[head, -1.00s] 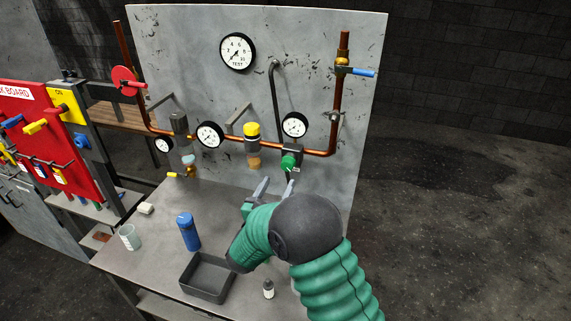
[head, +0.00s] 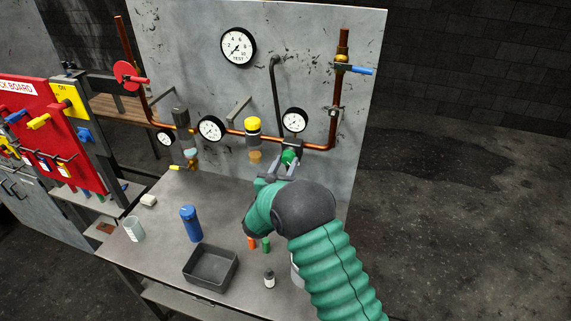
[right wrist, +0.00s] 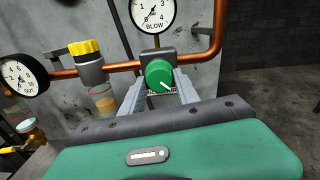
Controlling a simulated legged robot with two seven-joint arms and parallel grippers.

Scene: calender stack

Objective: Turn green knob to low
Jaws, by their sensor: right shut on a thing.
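The green knob (head: 289,158) sits on a valve body on the copper pipe, below the right-hand gauge. In the right wrist view the knob (right wrist: 159,75) has a white pointer mark aimed down and to the right. My right gripper (head: 286,166) is at the knob, with one finger on each side, shut on it. In the right wrist view the gripper (right wrist: 159,84) fingers flank the knob left and right. The lettering under the knob is too small to read. My left gripper is not in view.
A gauge marked BLOW (right wrist: 154,12) is just above the knob. A yellow-capped unit (head: 253,128) is to its left on the copper pipe. A blue bottle (head: 190,223), a grey tray (head: 186,274) and a small bottle (head: 269,279) stand on the bench below.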

